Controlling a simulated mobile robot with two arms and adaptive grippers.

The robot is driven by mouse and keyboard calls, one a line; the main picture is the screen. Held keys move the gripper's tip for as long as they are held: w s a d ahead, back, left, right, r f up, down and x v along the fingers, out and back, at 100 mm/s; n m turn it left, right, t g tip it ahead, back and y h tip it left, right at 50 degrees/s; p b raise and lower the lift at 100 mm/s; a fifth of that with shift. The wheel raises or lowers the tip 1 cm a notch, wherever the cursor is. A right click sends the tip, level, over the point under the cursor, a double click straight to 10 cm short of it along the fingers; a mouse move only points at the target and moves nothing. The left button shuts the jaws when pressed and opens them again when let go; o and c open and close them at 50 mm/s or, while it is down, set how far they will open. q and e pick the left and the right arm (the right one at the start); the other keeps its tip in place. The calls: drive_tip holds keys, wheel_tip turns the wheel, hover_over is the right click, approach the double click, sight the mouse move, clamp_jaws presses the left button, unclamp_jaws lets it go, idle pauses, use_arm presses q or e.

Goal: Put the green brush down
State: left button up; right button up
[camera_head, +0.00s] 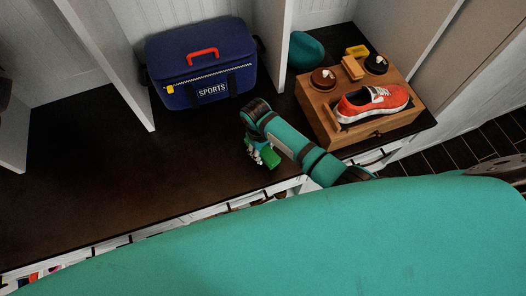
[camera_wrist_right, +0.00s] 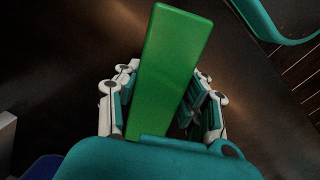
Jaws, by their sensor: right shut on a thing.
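The green brush (camera_wrist_right: 168,65) is between the fingers of my right gripper (camera_wrist_right: 160,105), which is shut on it. In the right wrist view its flat green back shows, with the dark bench surface behind it. In the head view a small part of the green brush (camera_head: 271,160) shows below my right gripper (camera_head: 262,153), over the dark bench top (camera_head: 110,180) near its front edge. I cannot tell whether the brush touches the bench. Its bristle side is hidden. My left gripper is not in view.
A blue sports bag (camera_head: 203,75) stands at the back. A wooden shoe-care box (camera_head: 340,125) on the right carries an orange shoe (camera_head: 370,103) and small items. A teal rounded object (camera_head: 306,50) is behind it. White dividers (camera_head: 285,45) separate the bays. The left bench is clear.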

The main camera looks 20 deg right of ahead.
drive_tip(key=shift+f, duration=0.2)
drive_tip(key=shift+f, duration=0.1)
drive_tip(key=o, duration=1.2)
drive_tip(key=r+p, duration=0.1)
drive_tip(key=r, duration=0.7)
drive_tip(key=r+p, duration=0.1)
drive_tip(key=r, duration=0.3)
drive_tip(key=shift+w+a+r+p, duration=0.2)
drive_tip(key=shift+w+a+p, duration=0.1)
drive_tip(key=shift+a, duration=0.1)
